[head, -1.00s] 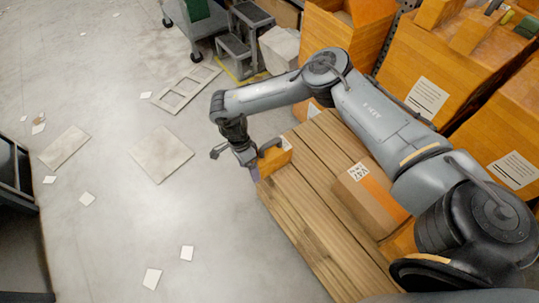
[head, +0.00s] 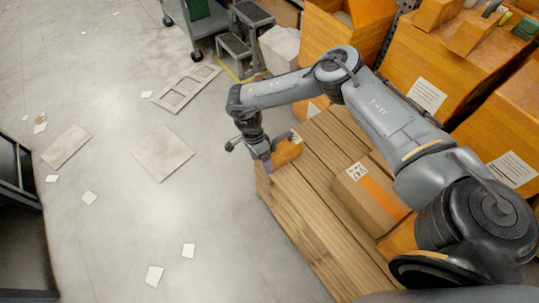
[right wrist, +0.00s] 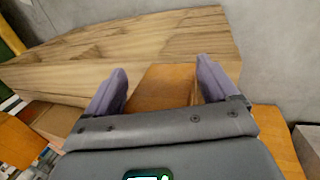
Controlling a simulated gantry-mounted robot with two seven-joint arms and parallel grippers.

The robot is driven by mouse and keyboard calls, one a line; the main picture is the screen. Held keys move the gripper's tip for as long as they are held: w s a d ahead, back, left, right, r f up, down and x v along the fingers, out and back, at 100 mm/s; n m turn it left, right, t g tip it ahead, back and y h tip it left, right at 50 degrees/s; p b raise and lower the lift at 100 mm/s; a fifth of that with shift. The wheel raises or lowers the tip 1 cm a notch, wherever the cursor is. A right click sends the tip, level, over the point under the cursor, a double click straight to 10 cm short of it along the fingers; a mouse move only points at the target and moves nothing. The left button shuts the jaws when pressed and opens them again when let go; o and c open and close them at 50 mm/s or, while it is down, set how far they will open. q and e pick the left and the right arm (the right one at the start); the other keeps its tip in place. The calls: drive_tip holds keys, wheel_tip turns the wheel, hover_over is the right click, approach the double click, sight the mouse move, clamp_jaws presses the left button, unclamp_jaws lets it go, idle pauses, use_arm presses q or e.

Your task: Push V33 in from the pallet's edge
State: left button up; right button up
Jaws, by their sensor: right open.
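The small orange-brown box (head: 288,152), which I take to be V33, sits on the wooden pallet (head: 292,205) near its far left edge. Its label is too small to read. My right gripper (head: 266,161) is at the box's left side, low over the pallet's edge. In the right wrist view, the two purple fingers of the right gripper (right wrist: 162,68) are spread apart, with the box (right wrist: 162,86) showing between them. I cannot tell whether they touch it. The pallet (right wrist: 150,40) lies behind the box there. My left gripper is not in view.
A larger carton (head: 367,192) marked V47 lies farther right on the pallet. Large orange crates (head: 425,70) stand behind at the right. A grey step stool (head: 237,45) stands at the back. Open floor (head: 210,200), with scattered papers and flat panels, lies left of the pallet.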

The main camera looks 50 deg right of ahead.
drive_tip(key=shift+s+d, duration=0.1)
drive_tip(key=shift+d, duration=0.15)
idle(0.3)
drive_tip(key=shift+s+d, duration=0.15)
drive_tip(key=shift+d, duration=0.35)
idle(0.4)
drive_tip(key=shift+s+d+p, duration=0.15)
drive_tip(key=shift+d+p, duration=0.15)
drive_tip(key=shift+d, duration=0.1)
drive_tip(key=shift+s+d, duration=0.1)
drive_tip(key=shift+d, duration=0.25)
idle(0.5)
drive_tip(key=shift+a, duration=0.1)
wheel_tip(320, 180, up, 13)
drive_tip(key=w+a+p, duration=0.1)
drive_tip(key=a+p, duration=0.1)
drive_tip(key=p, duration=1.1)
drive_tip(key=shift+a, duration=0.3)
